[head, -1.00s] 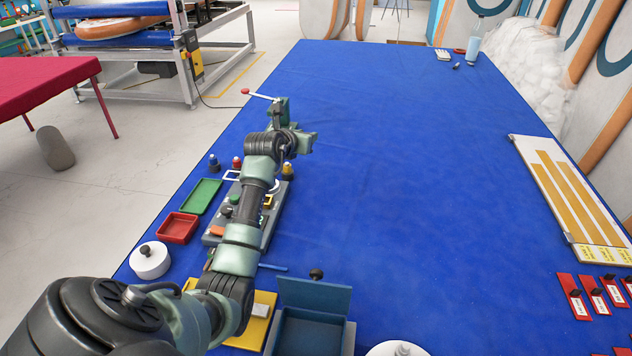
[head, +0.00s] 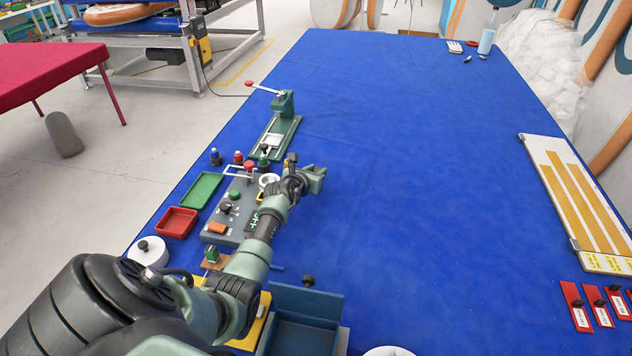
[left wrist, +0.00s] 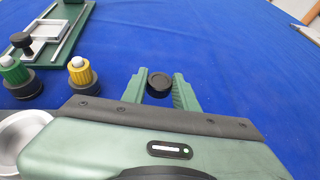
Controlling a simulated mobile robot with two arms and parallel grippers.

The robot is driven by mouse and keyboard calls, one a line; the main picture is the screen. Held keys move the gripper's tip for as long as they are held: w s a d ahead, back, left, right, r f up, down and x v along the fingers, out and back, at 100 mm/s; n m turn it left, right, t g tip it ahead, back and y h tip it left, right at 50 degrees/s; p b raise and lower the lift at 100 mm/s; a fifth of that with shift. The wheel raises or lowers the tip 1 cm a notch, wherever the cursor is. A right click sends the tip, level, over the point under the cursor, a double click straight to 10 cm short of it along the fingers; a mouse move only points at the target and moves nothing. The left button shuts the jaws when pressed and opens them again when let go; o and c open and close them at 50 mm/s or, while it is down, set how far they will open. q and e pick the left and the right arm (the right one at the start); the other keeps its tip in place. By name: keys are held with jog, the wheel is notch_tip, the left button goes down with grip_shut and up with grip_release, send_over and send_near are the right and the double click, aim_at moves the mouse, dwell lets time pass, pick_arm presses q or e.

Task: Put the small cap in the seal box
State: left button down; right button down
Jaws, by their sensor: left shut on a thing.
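My left gripper (head: 317,179) is over the blue table, to the right of the grey control station. In the left wrist view its two green fingers (left wrist: 160,88) are closed on a small round black cap (left wrist: 159,84). The cap is too small to make out in the head view. A blue box (head: 305,333) with its lid raised (head: 305,298) stands at the near edge of the table and appears to be the seal box. Its inside is partly visible and looks empty. My right gripper is not in view.
A green press (head: 282,105) stands beyond the station (head: 232,213). Green (head: 201,190) and red (head: 177,222) trays and a white knobbed pot (head: 149,252) lie left. The table's middle is clear.

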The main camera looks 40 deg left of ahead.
pick_arm(q)
jog(key=shift+f, duration=0.45)
notch_tip(320, 180, down, 2)
jog(key=shift+f+b, duration=0.25)
jog(key=shift+b, duration=0.35)
jog(key=shift+f, duration=0.25)
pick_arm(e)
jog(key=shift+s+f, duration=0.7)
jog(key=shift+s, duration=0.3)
pick_arm(q)
jog(key=c, duration=1.1)
grip_release()
jog(key=shift+f, duration=0.1)
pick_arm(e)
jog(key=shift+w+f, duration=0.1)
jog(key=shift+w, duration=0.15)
